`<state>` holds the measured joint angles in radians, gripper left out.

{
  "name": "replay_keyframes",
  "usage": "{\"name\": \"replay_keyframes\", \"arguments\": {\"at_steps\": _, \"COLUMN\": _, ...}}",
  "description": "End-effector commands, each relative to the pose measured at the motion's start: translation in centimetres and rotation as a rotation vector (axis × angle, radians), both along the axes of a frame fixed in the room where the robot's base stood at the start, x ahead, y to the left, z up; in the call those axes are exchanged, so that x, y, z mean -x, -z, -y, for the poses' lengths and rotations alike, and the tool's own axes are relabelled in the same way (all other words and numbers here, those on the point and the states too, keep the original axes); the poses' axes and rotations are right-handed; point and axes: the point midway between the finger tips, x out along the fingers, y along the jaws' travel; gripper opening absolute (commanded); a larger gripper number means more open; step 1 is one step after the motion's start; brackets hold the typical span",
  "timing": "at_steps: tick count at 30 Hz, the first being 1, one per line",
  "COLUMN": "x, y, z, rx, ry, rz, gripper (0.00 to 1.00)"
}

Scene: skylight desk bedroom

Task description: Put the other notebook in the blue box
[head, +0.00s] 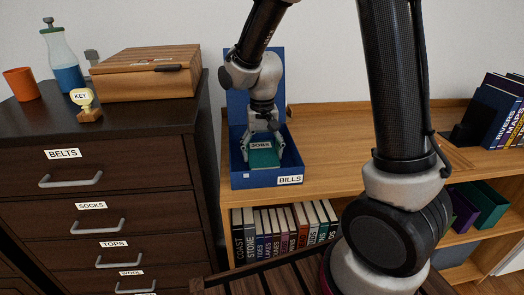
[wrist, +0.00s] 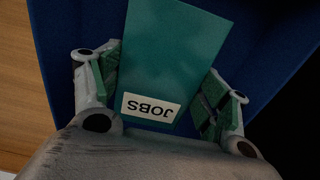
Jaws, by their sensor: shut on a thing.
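The blue box (head: 237,180), labelled BILLS, stands open on the left end of the wooden shelf top, its lid raised at the back. My gripper (head: 263,152) points down inside it, shut on a teal notebook (head: 264,160) labelled JOBS. In the wrist view the notebook (wrist: 170,50) sits between the two fingers of my gripper (wrist: 163,85), with the blue box interior around it. I cannot tell whether the notebook touches the box floor. No second notebook shows clearly in the box.
Books (head: 285,230) stand below the box. Upright books (head: 497,110) stand right. The shelf top (head: 335,135) is clear mid-length.

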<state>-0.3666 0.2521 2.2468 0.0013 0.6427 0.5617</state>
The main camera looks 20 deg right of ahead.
Motion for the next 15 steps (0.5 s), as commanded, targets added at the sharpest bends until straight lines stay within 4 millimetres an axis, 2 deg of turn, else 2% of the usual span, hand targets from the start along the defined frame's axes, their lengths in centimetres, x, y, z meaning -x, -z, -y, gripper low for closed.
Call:
{"name": "replay_keyframes", "arguments": {"at_steps": 7, "x": -0.01, "y": 0.17, "z": -0.01, "rx": 0.0, "ry": 0.0, "rz": 0.0, "gripper": 0.46}}
{"name": "replay_keyframes", "arguments": {"at_steps": 8, "x": -0.01, "y": 0.22, "z": -0.01, "rx": 0.0, "ry": 0.0, "rz": 0.0, "gripper": 0.77}}
{"name": "replay_keyframes", "arguments": {"at_steps": 9, "x": -0.02, "y": 0.18, "z": -0.01, "rx": 0.0, "ry": 0.0, "rz": 0.001, "gripper": 0.85}}
{"name": "replay_keyframes", "arguments": {"at_steps": 11, "x": -0.02, "y": 0.18, "z": -0.02, "rx": 0.0, "ry": 0.0, "rz": 0.001, "gripper": 0.96}}
{"name": "replay_keyframes", "arguments": {"at_steps": 15, "x": -0.02, "y": 0.17, "z": -0.02, "rx": 0.0, "ry": 0.0, "rz": 0.001, "gripper": 0.97}}
